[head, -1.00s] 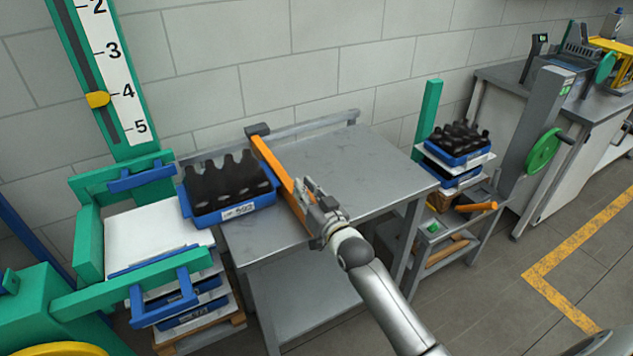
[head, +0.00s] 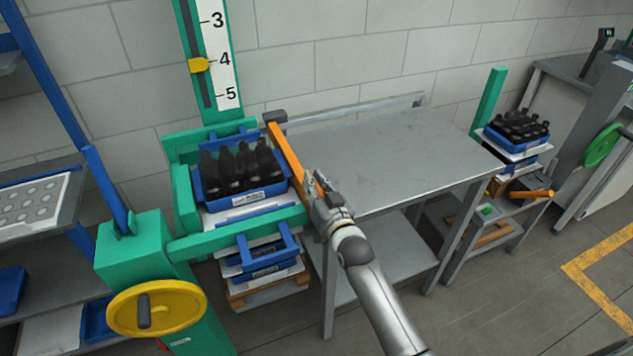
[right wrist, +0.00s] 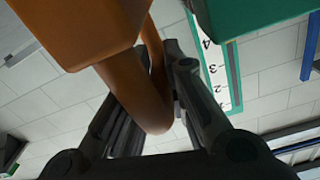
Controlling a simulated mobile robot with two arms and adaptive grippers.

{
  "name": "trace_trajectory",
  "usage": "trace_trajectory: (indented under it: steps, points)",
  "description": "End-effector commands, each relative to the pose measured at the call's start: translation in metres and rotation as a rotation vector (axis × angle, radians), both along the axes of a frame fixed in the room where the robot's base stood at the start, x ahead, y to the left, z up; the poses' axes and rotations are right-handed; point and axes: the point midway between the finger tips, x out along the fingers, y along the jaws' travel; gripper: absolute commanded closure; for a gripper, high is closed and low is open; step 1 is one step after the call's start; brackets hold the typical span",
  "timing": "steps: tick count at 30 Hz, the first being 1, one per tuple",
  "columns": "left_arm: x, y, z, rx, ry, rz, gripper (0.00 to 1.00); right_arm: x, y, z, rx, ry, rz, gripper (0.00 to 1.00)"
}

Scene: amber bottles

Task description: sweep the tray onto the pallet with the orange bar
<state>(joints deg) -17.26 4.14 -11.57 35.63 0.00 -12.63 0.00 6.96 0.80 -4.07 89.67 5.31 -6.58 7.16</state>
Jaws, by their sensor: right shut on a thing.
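The blue tray (head: 243,199) of dark bottles sits on the white sheet (head: 222,216) atop the pallet stack, inside the green frame at the left of the table. The orange bar (head: 285,157) lies along the table's left edge, just right of the tray; whether they touch I cannot tell. My right gripper (head: 315,188) is shut on the bar's handle near its front end. In the right wrist view the orange handle (right wrist: 155,105) runs between the fingers. My left gripper is not in view.
The grey table (head: 390,145) is bare. A green post with a scale (head: 215,65) stands behind the stack, and a yellow handwheel (head: 157,308) is in front left. Another bottle tray (head: 516,140) is on a stack at the right.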

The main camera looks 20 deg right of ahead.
Motion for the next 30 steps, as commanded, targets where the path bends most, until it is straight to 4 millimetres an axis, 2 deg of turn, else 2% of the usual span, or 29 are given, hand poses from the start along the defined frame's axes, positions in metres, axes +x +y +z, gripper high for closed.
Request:
trace_trajectory:
  steps: [9, 10, 14, 16, 17, 19, 23, 30]
  points:
    - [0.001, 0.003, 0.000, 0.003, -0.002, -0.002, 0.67, 0.000, 0.004, 0.003, 0.005, -0.006, 0.006, 1.00]
    - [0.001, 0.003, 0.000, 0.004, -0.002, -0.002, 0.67, 0.000, 0.005, 0.003, 0.005, -0.006, 0.006, 0.85]
    - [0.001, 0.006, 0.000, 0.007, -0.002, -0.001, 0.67, 0.000, 0.005, 0.003, 0.006, -0.006, 0.007, 0.68]
    - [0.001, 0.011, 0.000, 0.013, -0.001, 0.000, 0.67, 0.000, 0.005, 0.003, 0.005, -0.005, 0.007, 0.67]
    - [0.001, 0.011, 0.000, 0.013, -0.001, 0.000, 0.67, -0.001, 0.005, 0.002, 0.005, -0.005, 0.007, 0.63]
    - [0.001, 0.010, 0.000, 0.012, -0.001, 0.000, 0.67, -0.005, 0.004, 0.001, 0.005, -0.003, 0.006, 0.63]
    - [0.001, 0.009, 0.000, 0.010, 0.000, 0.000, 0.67, -0.020, 0.001, 0.000, 0.005, -0.001, 0.004, 0.63]
    - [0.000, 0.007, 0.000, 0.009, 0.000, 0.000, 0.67, -0.065, -0.005, -0.001, 0.004, 0.002, 0.001, 0.63]
